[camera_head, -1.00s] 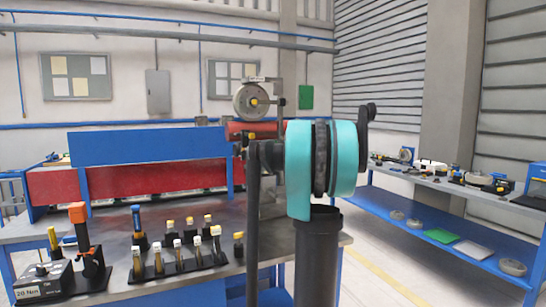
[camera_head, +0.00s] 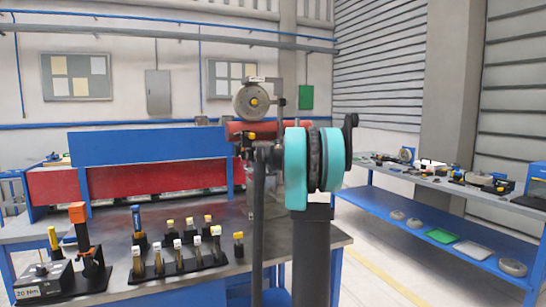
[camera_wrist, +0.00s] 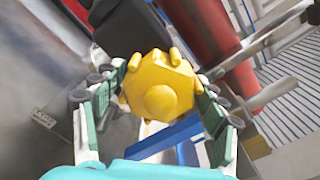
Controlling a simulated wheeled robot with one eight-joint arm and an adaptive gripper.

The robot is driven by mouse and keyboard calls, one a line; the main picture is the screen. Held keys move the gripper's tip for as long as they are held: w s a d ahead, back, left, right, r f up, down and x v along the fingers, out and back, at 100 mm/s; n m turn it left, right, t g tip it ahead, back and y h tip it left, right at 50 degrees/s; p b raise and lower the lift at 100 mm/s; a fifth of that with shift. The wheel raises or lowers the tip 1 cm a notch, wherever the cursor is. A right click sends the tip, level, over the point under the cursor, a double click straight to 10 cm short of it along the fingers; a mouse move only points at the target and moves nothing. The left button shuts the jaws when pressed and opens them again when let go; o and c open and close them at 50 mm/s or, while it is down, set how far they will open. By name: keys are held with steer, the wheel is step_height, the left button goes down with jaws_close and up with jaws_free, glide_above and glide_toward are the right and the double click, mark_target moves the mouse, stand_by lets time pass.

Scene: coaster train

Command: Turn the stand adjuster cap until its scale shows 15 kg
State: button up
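The yellow adjuster cap (camera_wrist: 160,88) is in the middle of the wrist view, a faceted knob with a round boss at its centre and short prongs at its edge. My gripper (camera_wrist: 164,84) has its green-padded fingers spread wide, one on each side of the cap. Whether the pads touch it cannot be told. In the head view my arm's links stand in front of the stand and hide most of my gripper. A small yellow part (camera_head: 249,135) shows just left of my arm, beside the red cylinder (camera_head: 270,127). No scale reading is legible in either view.
Left on the bench (camera_head: 275,237) are a black rack (camera_head: 180,266) of yellow-topped tools and a box marked 20 Nm (camera_head: 42,278). A round grey gauge-like part (camera_head: 253,101) rises behind my arm. Another blue shelf bench (camera_head: 440,244) stands at the right; the floor between is clear.

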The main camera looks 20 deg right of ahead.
steer(key=c, duration=0.7)
steer(key=shift+c, duration=0.2)
steer(key=shift+n, duration=0.4)
steer(key=shift+n, duration=2.5)
steer(key=o, duration=1.2)
